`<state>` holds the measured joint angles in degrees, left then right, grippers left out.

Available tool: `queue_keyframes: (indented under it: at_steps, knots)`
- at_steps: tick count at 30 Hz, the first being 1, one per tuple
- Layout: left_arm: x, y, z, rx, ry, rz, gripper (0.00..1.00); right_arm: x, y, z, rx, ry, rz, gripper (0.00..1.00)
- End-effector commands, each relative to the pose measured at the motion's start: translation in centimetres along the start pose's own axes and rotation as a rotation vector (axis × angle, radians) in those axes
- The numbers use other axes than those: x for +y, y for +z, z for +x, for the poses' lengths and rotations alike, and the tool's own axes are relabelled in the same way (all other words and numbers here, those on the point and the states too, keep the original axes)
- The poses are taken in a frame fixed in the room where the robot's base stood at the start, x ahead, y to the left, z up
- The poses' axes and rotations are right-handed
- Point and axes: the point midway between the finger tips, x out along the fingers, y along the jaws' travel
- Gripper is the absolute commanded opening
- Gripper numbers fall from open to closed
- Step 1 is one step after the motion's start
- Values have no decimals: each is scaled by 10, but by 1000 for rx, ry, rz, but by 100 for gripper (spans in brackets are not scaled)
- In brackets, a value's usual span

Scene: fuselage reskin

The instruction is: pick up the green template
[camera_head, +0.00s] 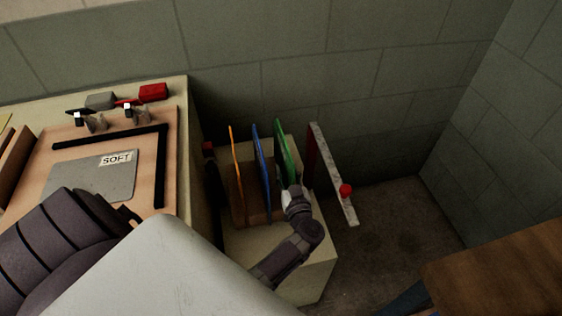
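The green template (285,152) stands upright in a low pale rack (318,262) in the middle of the view, to the right of a blue template (261,160) and an orange template (237,165). My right gripper is not in view.
A bench (193,165) on the left holds a grey sheet marked SOFT (85,180), a black angle (162,165), clamps and a red block (153,91). A pale bar (333,175) with a red knob stands right of the rack. A wooden table (505,270) is lower right.

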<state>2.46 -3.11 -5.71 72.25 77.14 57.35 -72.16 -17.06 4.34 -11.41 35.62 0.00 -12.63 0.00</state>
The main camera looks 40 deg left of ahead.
Motion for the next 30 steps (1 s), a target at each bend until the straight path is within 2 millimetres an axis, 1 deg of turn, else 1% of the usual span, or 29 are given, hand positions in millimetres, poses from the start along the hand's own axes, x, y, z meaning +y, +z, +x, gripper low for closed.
queue_keyframes:
  at_steps: [2, 3, 8, 23, 26, 29, 30]
  knots:
    - [0, 0, -1, -1, 1, 0, 34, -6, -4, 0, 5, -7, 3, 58]
    - [0, 0, -1, -1, 1, 0, 27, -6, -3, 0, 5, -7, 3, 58]
    - [0, 0, -1, -1, 1, -1, 0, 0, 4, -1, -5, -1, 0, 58]
    - [0, -2, -1, 0, 0, -1, 0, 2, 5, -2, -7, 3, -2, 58]
    - [0, -12, -1, 1, -1, -5, 0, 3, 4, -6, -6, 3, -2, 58]
    - [0, -30, -1, 0, -1, -6, 0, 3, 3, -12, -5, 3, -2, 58]
    - [0, -39, -1, 1, -2, -6, 0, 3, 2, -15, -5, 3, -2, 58]
